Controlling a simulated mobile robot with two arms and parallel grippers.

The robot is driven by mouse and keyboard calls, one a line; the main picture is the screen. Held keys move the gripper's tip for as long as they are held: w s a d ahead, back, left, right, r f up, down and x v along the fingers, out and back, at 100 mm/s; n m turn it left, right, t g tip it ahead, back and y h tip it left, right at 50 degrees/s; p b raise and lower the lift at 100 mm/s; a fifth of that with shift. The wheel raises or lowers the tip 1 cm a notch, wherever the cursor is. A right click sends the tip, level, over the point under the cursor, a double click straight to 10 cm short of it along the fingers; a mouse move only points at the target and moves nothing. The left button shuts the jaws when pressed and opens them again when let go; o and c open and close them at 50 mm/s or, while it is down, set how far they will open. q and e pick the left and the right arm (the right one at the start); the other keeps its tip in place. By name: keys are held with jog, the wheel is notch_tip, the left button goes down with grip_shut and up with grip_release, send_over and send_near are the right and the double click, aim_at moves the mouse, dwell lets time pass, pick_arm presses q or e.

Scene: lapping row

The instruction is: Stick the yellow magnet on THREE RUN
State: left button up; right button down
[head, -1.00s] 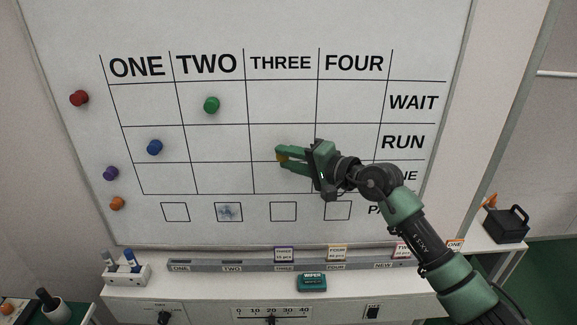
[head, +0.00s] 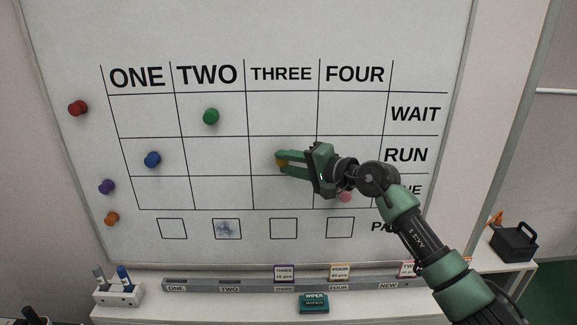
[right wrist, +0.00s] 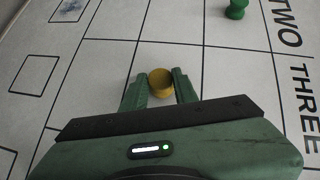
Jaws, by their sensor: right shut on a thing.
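The yellow magnet (head: 282,161) is between the fingers of my right gripper (head: 284,161), in front of the RUN row under THREE on the whiteboard (head: 280,190). My right gripper is shut on it. The right wrist view shows the round yellow magnet (right wrist: 161,83) between the two green fingertips, over a bare cell of the grid. I cannot tell whether the magnet touches the board. My left gripper is not in view.
A green magnet (head: 211,117) is in TWO WAIT and a blue one (head: 152,159) in ONE RUN. A pink magnet (head: 345,197) shows below my wrist. Red (head: 78,108), purple (head: 107,187) and orange (head: 111,218) magnets sit left of the grid. A wiper (head: 313,303) lies below.

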jog(key=shift+r, duration=0.15)
jog(key=c, duration=1)
grip_release()
jog(key=shift+d, duration=0.1)
